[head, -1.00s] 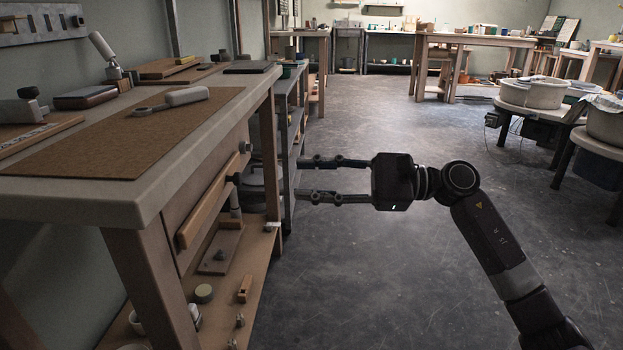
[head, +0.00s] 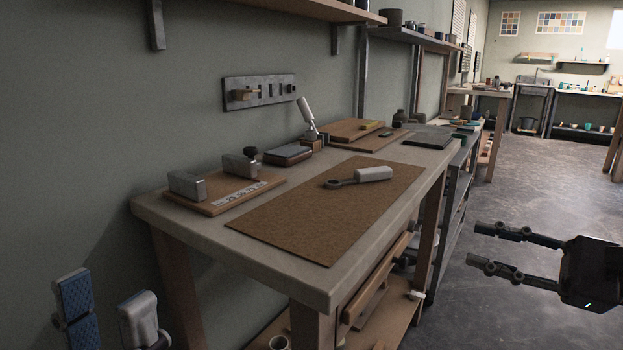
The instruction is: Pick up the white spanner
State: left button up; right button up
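The white spanner (head: 374,174) lies on a brown mat (head: 310,215) on the workbench. It has a thick white handle and a dark grey ring end pointing left. Nothing is touching it from above. My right gripper (head: 474,245) is at the right of the head view, off the bench's right side. Its two fingers are apart, with nothing between them. My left gripper (head: 108,305) shows at the bottom left, in front of the bench's near left end. Its two fingertips, one with a blue pad, are apart and empty; the rest is cut off by the frame.
The workbench (head: 180,212) stands against the wall. Behind the mat are a board with grey blocks (head: 240,195), a dark box (head: 287,155), a tilted white cylinder on a stand (head: 307,115), and flat boards (head: 345,130). A shelf (head: 300,8) hangs above. The floor right of the bench is open.

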aim_at(369, 174)
jog(key=k+l, duration=0.15)
jog(key=l, duration=0.15)
jog(key=k+l, duration=0.15)
jog(key=l, duration=0.15)
jog(key=k+l, duration=0.1)
jog(key=l, duration=0.25)
jog(key=k+l, duration=0.15)
jog(key=l, duration=0.15)
